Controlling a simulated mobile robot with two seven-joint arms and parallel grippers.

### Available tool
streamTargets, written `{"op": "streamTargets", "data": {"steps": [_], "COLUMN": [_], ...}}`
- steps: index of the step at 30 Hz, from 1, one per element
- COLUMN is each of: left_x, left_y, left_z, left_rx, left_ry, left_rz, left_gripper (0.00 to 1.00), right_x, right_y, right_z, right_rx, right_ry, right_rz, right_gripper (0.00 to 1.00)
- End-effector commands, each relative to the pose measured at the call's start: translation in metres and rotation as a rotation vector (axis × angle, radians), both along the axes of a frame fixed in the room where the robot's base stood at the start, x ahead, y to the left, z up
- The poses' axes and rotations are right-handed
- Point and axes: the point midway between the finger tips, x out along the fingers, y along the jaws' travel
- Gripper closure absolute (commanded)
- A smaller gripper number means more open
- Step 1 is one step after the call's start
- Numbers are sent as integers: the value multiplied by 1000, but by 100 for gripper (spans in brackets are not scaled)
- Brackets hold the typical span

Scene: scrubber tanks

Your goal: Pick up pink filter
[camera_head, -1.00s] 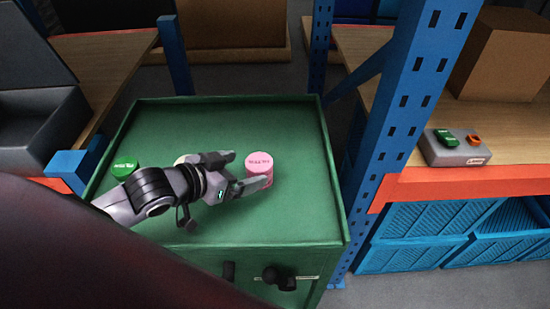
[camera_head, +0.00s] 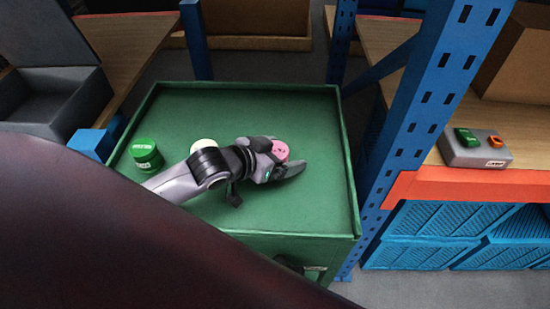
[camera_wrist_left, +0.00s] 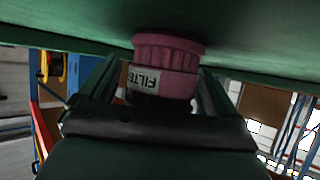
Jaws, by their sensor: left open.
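The pink filter (camera_head: 280,150) stands on the green cabinet top (camera_head: 310,207), partly hidden by my gripper in the head view. The left wrist view shows the filter (camera_wrist_left: 166,66) upside down in the picture, with a ribbed cap and a white label. My left gripper (camera_head: 287,160) is open, with the filter between its two fingers. In the left wrist view a finger shows on each side of the filter, and I cannot tell whether either touches it. My right gripper is not in view.
A green filter (camera_head: 146,154) stands left on the cabinet top. A whitish one (camera_head: 203,145) is partly hidden behind my left arm. A blue rack post (camera_head: 420,120) rises close to the right. A grey button box (camera_head: 476,150) sits on the right shelf.

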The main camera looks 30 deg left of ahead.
Motion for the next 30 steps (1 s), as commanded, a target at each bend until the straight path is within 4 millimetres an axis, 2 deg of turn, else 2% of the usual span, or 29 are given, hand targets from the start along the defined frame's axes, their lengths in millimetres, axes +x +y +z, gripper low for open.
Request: {"op": "streamTargets", "data": {"steps": [2,3,8,17,22,26,30], "left_x": [0,0,0,0,0,0,0], "left_y": [0,0,0,0,0,0,0], "left_z": [0,0,0,1,11,29,64], "left_rx": [0,0,0,0,0,0,0], "left_ry": [0,0,0,0,-2,-4,-7], "left_rz": [0,0,0,0,0,-1,-1], "left_gripper": [8,12,64,64,64,64,64], "right_x": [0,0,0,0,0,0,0], "right_y": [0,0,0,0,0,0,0], "right_z": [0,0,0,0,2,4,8], "right_rx": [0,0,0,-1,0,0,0], "right_ry": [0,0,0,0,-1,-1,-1], "right_rz": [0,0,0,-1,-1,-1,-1], "right_gripper": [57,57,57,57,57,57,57]}}
